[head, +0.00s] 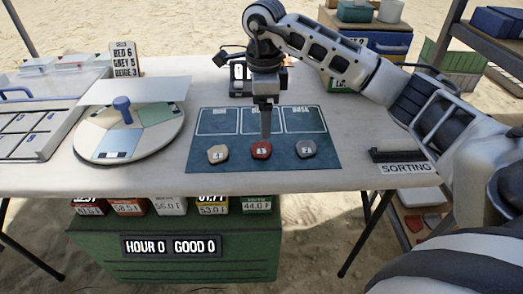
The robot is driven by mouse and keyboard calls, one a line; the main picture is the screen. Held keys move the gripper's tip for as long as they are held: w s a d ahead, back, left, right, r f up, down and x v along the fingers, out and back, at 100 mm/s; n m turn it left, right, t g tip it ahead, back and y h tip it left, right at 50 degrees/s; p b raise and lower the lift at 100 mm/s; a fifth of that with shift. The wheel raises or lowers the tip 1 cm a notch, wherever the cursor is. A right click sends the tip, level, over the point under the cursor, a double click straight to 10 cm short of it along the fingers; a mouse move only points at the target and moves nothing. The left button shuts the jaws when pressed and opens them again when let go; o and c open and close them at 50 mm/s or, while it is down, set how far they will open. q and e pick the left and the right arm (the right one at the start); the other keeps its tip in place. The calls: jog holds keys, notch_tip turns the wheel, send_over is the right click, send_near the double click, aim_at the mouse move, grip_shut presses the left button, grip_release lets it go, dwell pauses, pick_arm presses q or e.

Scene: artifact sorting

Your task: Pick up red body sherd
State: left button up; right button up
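The red body sherd (261,150) lies on the dark blue mat (322,137), between a tan sherd (217,154) and a grey sherd (306,149). Each sherd has a small white numbered label. My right arm reaches in from the right, and its gripper (265,136) points straight down just above the red sherd, with its fingertips at or very near its top edge. The fingers look narrow and overlap from this angle; I cannot tell whether they are apart or touching the sherd. My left gripper is not in view.
A round sectioned turntable with a blue knob (122,108) stands left of the mat, a white compartment tray (30,135) beyond it. A dark rack labelled SORTING (403,156) lies at the right. A green crate (170,262) sits below the table's front edge.

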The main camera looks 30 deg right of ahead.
aim_at(262, 148)
jog(key=f, duration=0.8)
jog(key=shift+w+a+f, duration=0.15)
jog(key=shift+w+f, duration=0.1)
jog(key=shift+f, duration=0.05)
jog(key=c, duration=1.1)
